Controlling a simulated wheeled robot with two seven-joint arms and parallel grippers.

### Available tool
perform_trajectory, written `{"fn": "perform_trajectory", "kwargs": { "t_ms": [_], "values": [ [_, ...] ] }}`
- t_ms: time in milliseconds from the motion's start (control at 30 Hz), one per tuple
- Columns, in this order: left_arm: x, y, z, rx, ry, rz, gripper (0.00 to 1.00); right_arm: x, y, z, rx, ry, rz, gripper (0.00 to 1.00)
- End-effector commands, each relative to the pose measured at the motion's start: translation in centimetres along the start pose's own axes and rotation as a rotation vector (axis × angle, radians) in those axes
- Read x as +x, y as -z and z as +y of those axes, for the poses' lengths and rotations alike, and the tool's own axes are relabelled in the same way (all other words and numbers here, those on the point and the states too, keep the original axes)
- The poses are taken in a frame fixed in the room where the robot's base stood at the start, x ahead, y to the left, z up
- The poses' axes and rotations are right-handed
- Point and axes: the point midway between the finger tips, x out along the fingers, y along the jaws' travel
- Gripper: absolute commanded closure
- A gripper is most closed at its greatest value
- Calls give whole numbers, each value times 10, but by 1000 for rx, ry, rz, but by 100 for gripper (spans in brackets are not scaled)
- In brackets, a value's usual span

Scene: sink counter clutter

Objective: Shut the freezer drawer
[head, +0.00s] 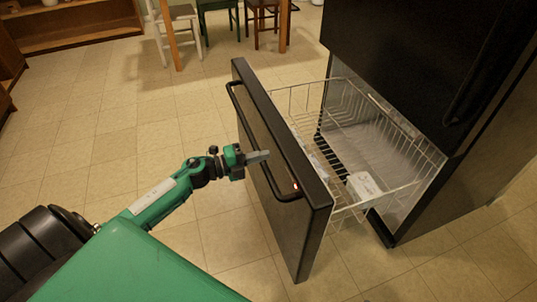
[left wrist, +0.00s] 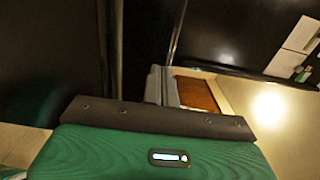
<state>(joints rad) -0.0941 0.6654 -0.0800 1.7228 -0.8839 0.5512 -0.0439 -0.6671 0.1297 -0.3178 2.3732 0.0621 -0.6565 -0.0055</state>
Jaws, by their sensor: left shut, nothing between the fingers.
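The freezer drawer (head: 275,165) stands pulled out of the black fridge-freezer (head: 415,60), with a gap between its dark front and the cabinet. A long dark handle (head: 246,135) runs along the front. A white wire basket (head: 400,192) is behind the front, with a white item (head: 363,186) inside. My left gripper (head: 264,157) is shut and empty, its fingertips at the drawer front near the handle; I cannot tell whether they touch. In the left wrist view the fingers (left wrist: 162,86) show against dark surfaces. My right gripper is not in view.
The tiled floor (head: 130,125) is clear to the left of the drawer. A white chair (head: 178,30) and other chairs stand at the back. A wooden shelf (head: 75,25) is at the back left.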

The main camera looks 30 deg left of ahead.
Motion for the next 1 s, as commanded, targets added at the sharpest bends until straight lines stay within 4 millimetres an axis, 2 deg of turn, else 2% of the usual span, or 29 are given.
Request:
{"fn": "perform_trajectory", "kwargs": {
  "t_ms": [100,233,767,867,1000],
  "values": [
    [14,0,0,0,1,-1,100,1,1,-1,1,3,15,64],
    [23,0,0,-1,1,-1,100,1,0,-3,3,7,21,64],
    [28,0,0,-1,0,0,100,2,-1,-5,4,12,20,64],
    [34,0,-1,-1,1,1,100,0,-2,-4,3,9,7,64],
    [52,0,-2,0,2,-1,100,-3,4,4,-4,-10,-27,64]
  ]
}}
